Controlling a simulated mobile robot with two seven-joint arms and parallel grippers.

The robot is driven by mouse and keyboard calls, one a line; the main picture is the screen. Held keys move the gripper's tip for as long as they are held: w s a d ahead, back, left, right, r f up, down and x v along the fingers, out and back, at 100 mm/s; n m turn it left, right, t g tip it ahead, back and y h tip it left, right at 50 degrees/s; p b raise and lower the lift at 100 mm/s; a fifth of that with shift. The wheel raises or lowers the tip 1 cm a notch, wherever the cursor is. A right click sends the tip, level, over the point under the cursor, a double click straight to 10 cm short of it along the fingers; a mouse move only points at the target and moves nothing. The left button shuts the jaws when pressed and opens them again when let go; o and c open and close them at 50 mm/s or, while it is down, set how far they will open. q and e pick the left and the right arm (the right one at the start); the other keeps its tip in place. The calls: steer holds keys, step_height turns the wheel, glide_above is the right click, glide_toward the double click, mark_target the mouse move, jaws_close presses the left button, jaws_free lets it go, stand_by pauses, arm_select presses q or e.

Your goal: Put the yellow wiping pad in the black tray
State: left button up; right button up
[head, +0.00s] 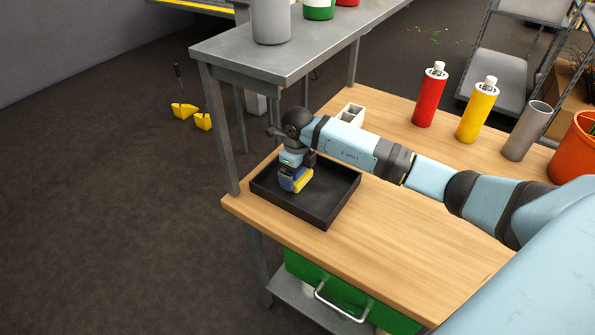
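The black tray (333,205) lies on the wooden workbench near its left end, below the grey shelf. The yellow wiping pad (304,181) is inside the tray's outline, toward its left middle, directly under my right gripper. My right gripper (292,174) points down over the tray, its lower end at the pad, with blue and dark parts against the yellow. The fingers are small and partly hidden, so I cannot tell whether they grip the pad or whether it touches the tray floor. My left gripper is not in view.
A grey shelf (305,45) with its post stands beside the tray. A small white holder (350,115) sits behind my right arm. A red bottle (430,97), yellow bottle (478,112), grey cylinder (527,132) and orange bucket (575,150) stand at the back right. The bench front is clear.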

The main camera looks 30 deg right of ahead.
steer(key=shift+r, duration=0.35)
step_height(320, 180, up, 12)
steer(key=shift+f+p, duration=0.15)
steer(key=shift+p, duration=0.2)
